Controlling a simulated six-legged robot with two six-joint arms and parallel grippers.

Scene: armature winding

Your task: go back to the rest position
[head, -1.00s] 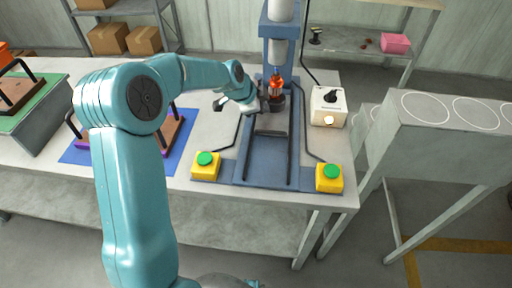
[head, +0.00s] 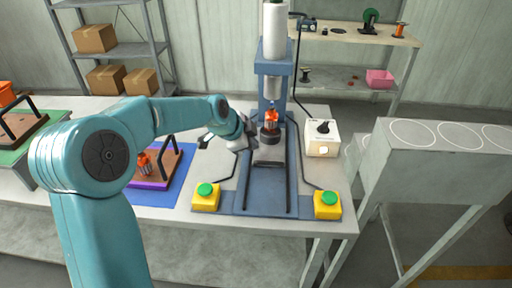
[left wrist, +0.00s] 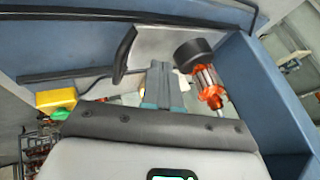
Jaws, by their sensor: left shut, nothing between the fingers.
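My left gripper (head: 248,137) is shut and empty, just left of the blue press (head: 275,60). Its fingers also show in the left wrist view (left wrist: 163,84). An orange-red armature (head: 271,117) stands upright in the press on a dark round seat (head: 270,136). In the left wrist view the armature (left wrist: 208,86) is to the right of the fingers and apart from them. My right gripper is in neither view.
Yellow boxes with green buttons (head: 205,198) (head: 328,205) flank the press base. A white switch box (head: 322,138) is to its right. A purple-edged tray (head: 152,183) holding an armature lies on a blue mat (head: 182,166). A grey stand (head: 440,155) is at right.

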